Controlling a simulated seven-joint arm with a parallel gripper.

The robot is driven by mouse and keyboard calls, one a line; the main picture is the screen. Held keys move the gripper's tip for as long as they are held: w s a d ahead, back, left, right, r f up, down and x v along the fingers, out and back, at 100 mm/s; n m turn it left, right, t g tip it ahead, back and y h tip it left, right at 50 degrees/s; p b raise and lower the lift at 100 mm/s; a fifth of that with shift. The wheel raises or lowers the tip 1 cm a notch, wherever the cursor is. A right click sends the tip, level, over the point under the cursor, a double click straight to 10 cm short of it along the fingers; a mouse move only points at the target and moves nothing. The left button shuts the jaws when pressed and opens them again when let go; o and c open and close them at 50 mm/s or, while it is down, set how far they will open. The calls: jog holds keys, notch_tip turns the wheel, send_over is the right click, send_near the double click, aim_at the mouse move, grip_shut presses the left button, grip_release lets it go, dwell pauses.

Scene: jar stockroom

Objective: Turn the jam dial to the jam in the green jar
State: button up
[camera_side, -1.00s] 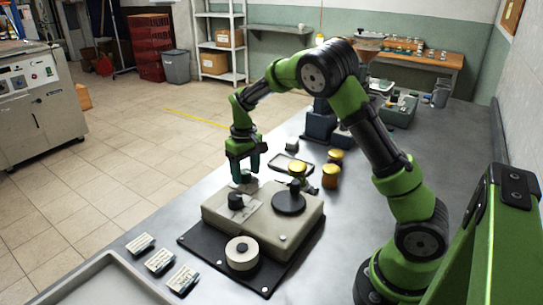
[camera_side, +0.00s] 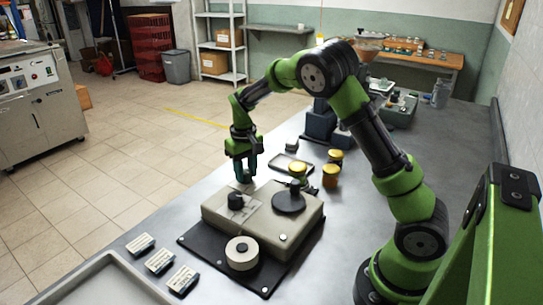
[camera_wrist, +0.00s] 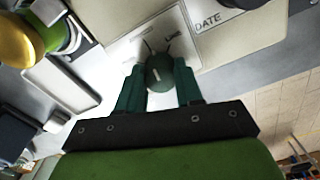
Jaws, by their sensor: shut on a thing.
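My gripper (camera_side: 243,174) points down at the far left edge of the beige machine (camera_side: 275,235), and its fingers are closed around a dark round dial. In the wrist view the dial (camera_wrist: 172,88) sits between my two teal fingertips, with a short white mark on top. A label plate (camera_wrist: 165,38) beside it reads "LINE". A second dark dial (camera_side: 236,200) stands nearer on the machine; the word "DATE" shows by it in the wrist view. A yellow-lidded jar (camera_side: 298,168) stands behind the machine; some green shows below its lid, but its contents are unclear.
Two more yellow-lidded jars (camera_side: 330,177) stand behind. Several white-labelled blocks (camera_side: 159,261) lie beside a grey tray (camera_side: 95,284). The table at right is mostly clear.

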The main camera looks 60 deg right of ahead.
aim_at(245, 172)
jog(key=m, duration=0.8)
jog(key=shift+m, duration=0.3)
dwell(0.5)
jog(key=o, duration=1)
jog(key=shift+o, duration=0.2)
jog(key=shift+r, duration=0.1)
notch_tip(245, 172, up, 17)
